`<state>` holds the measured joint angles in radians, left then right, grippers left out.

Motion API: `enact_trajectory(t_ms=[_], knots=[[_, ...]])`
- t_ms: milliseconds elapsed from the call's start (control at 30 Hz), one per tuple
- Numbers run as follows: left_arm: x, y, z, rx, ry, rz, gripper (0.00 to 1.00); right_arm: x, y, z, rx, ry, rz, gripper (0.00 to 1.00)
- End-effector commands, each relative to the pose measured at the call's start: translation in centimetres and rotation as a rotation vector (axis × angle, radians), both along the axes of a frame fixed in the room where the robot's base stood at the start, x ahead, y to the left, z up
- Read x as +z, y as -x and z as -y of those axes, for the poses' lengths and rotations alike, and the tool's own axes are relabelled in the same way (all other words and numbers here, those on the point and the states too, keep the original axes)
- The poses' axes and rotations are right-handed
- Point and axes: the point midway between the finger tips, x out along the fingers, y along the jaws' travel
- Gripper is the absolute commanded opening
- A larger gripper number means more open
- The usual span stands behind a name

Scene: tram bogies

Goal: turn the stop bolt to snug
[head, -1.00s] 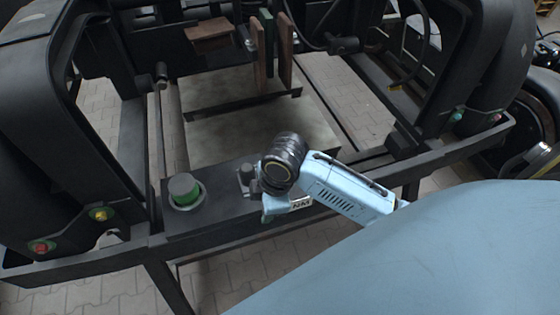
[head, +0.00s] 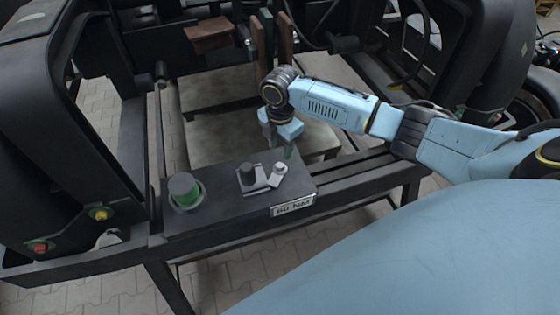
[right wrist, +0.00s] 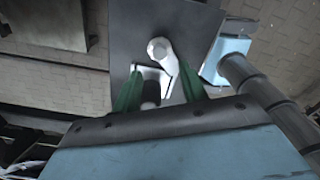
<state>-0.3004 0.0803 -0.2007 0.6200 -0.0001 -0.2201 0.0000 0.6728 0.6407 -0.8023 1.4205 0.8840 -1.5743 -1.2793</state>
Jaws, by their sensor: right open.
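A light grey bolt head (head: 280,168), which looks like the stop bolt, sits on a small metal bracket (head: 262,186) on a dark block (head: 225,215). A dark round post (head: 247,174) stands left of it. In the right wrist view the pale bolt head (right wrist: 160,49) has an arm-like piece running from it, near the dark post (right wrist: 150,93). My right gripper (head: 279,143) points down just behind the bolt in the head view. Its green fingers are apart and empty; they also show in the right wrist view (right wrist: 160,88). My left gripper is out of view.
A label reading "80 NM" (head: 293,205) is on the block's front. Red (head: 40,247) and yellow (head: 101,214) knobs sit on the frame at left.

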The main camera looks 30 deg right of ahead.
Motion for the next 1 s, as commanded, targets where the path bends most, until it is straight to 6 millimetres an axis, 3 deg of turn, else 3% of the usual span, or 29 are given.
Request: enact_trajectory(t_ms=[100, 333, 767, 1000], knots=[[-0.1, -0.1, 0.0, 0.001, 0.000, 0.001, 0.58, -2.7, 0.1, -0.1, -0.001, -0.001, -0.002, 0.43], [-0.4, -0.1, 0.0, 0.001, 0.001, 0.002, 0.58, -6.2, 0.0, -0.1, -0.001, -0.001, 0.000, 0.43], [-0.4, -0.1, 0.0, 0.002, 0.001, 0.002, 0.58, -7.4, 0.0, 0.0, 0.000, 0.001, 0.002, 0.43], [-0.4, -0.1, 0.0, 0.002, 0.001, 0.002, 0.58, -7.4, 0.0, 0.0, 0.000, 0.000, 0.002, 0.15]])
